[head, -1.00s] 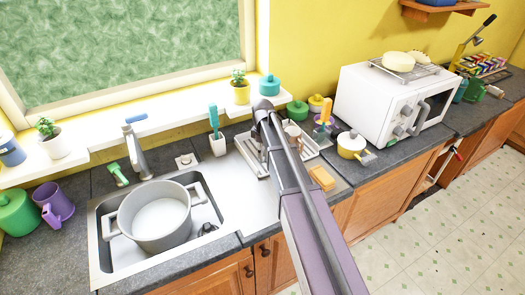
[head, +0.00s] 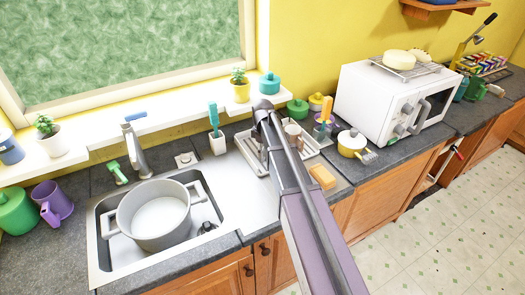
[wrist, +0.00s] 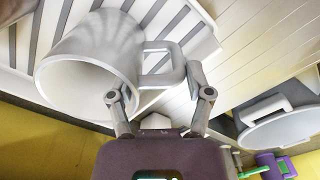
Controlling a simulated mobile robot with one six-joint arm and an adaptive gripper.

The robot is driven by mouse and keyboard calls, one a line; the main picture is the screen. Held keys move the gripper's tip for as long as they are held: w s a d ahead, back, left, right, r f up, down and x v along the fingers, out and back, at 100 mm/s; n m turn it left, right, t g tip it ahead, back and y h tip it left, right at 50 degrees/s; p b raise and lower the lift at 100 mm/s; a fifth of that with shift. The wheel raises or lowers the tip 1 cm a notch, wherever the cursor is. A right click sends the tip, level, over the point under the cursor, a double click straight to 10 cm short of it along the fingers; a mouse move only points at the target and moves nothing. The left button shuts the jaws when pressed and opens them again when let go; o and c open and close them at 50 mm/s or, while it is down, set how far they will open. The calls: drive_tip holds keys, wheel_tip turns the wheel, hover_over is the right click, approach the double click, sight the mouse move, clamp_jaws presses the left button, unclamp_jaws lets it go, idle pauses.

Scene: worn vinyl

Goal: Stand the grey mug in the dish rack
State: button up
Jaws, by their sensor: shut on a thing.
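The grey mug (wrist: 92,52) fills the left of the wrist view, with its open mouth facing the camera and its handle (wrist: 160,80) toward my gripper. My gripper (wrist: 166,76) is shut on that handle. The white slatted dish rack (wrist: 200,45) lies behind the mug in the wrist view; whether the mug touches it I cannot tell. In the head view the rack (head: 247,151) is on the counter right of the sink, partly hidden by my arm. My gripper is hidden behind the arm there.
A large grey pot (head: 160,218) sits in the sink (head: 104,255). A sponge (head: 322,176), a yellow pot (head: 350,145) and the microwave (head: 395,100) are right of the rack. A brush holder (head: 218,144) stands left of it. A purple mug (head: 52,203) is far left.

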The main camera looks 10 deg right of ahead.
idle(0.4)
drive_tip(key=o, duration=1.3)
drive_tip(key=shift+r+p, duration=0.4)
drive_tip(key=shift+r+p, duration=3.45)
drive_tip(key=shift+p, duration=0.05)
drive_tip(key=shift+r, duration=0.1)
